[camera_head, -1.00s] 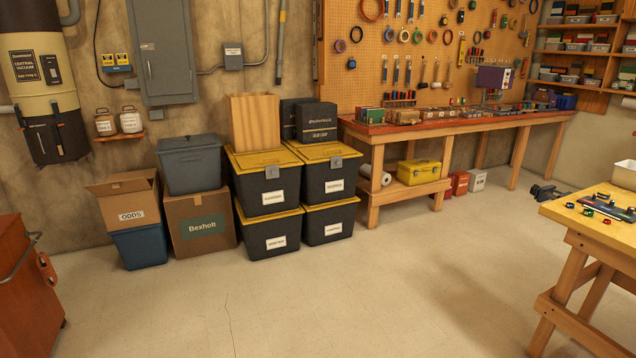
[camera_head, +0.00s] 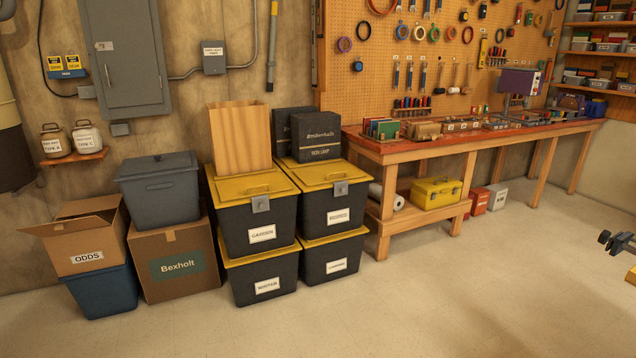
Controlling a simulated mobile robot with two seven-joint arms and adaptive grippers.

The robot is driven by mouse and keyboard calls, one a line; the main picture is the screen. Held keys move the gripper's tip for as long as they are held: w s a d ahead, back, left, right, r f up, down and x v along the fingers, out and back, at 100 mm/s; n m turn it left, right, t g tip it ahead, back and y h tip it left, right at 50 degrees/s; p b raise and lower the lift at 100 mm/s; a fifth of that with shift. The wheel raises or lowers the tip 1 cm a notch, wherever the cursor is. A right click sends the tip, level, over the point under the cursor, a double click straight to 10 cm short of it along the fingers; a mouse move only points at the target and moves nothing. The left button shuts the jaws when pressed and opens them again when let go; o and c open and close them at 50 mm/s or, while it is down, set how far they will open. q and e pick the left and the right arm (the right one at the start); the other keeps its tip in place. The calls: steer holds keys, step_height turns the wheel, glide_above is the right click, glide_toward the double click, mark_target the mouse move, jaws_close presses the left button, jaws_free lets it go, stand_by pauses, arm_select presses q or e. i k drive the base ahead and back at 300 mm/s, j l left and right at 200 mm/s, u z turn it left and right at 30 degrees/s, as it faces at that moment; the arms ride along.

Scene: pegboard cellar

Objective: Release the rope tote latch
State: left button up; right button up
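Black totes with yellow lids stand stacked two by two against the wall. The upper left tote (camera_head: 256,229) has a label that seems to read "GARDEN", with a grey latch (camera_head: 261,204) at its front rim. The upper right tote (camera_head: 324,215) has a grey latch (camera_head: 341,188) too; its label is too blurred to read surely. Both latches look closed. I cannot tell which tote is for rope.
A tan wooden box (camera_head: 240,138) and dark boxes (camera_head: 318,139) stand on the upper totes. A Bexholt carton (camera_head: 180,280), a grey bin (camera_head: 160,190) and an open ODDS carton (camera_head: 88,240) sit left. A workbench (camera_head: 385,151) stands right. The floor in front is clear.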

mark_target(341, 188)
steer(key=i, duration=1.5)
